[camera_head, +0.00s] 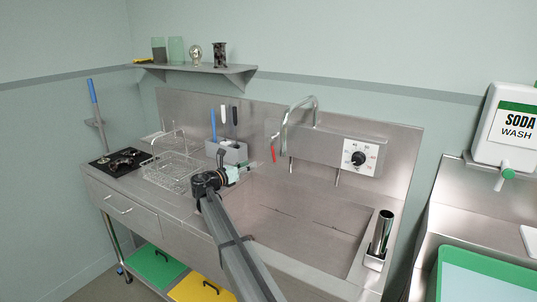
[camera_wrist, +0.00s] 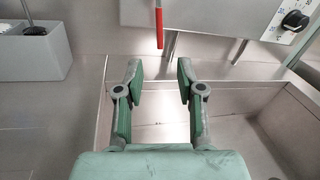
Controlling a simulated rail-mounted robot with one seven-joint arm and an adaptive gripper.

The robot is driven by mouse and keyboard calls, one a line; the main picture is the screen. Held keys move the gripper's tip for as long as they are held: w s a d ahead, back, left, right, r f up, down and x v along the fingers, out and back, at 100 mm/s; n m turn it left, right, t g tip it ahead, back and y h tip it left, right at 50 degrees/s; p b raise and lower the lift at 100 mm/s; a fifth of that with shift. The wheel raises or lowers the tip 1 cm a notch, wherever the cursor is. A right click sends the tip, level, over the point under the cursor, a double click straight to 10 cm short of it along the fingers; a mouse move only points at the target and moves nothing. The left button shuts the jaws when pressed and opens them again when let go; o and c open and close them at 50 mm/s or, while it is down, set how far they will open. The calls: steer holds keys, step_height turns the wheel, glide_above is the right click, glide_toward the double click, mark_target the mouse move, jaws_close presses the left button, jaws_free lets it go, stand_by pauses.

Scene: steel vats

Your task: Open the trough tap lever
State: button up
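In the wrist view the lever (camera_wrist: 159,26) is a narrow red bar at the top centre, pointing down. My gripper (camera_wrist: 159,80) is open and empty, with green fingers apart. The lever lies ahead of the fingertips, roughly in line with the gap between them, and is not touched. In the head view my gripper (camera_head: 251,167) is left of and slightly below the lever. The steel trough (camera_head: 310,218) lies below.
A dial (camera_head: 358,158) sits right of the lever, also in the wrist view (camera_wrist: 294,20). A brush holder (camera_head: 228,153) stands left of my gripper. A steel cylinder (camera_head: 381,232) stands at the trough's right edge.

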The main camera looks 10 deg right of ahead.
mark_target(273, 153)
steer(key=p+x, duration=0.2)
steer(key=x, duration=1.3)
steer(key=shift+w+d, duration=0.2)
steer(key=shift+d, duration=0.05)
jaws_close()
